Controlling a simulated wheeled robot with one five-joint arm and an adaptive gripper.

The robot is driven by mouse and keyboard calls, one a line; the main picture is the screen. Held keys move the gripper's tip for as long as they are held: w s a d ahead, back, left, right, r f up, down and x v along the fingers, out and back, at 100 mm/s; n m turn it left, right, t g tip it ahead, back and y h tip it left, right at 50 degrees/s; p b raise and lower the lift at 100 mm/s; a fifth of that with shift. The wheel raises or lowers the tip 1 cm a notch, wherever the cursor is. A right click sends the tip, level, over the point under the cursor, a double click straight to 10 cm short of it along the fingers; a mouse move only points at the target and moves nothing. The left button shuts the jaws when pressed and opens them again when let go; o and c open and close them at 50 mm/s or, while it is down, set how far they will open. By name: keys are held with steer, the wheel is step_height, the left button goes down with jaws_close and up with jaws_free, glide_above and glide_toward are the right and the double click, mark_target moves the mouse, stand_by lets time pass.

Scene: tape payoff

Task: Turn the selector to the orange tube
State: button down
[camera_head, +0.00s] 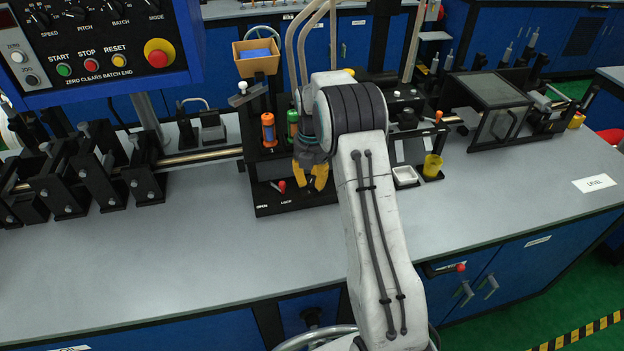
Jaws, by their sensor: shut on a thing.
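The orange tube (268,131) stands upright in the black unit (262,168), left of my gripper. A green tube (292,122) stands just right of it, beside my wrist. My gripper (313,181), with yellow-orange fingers, points down at the front of the black unit. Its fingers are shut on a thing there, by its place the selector. My fingers and wrist hide the selector, so I cannot tell which tube it points to. A small red-tipped lever (281,186) sits left of my fingers, above the OPEN and LOCK labels.
A control panel (105,45) hangs at the upper left. Black roller stands (85,170) line the bench at left. A yellow cup (432,166) and a white tray (405,176) lie right of my arm. A clear-fronted box (490,97) stands farther right. The front bench top (200,255) is clear.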

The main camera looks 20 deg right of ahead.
mark_target(312, 178)
steer(key=shift+s+f, duration=0.1)
steer(key=c, duration=1.2)
jaws_free()
step_height(312, 178, up, 12)
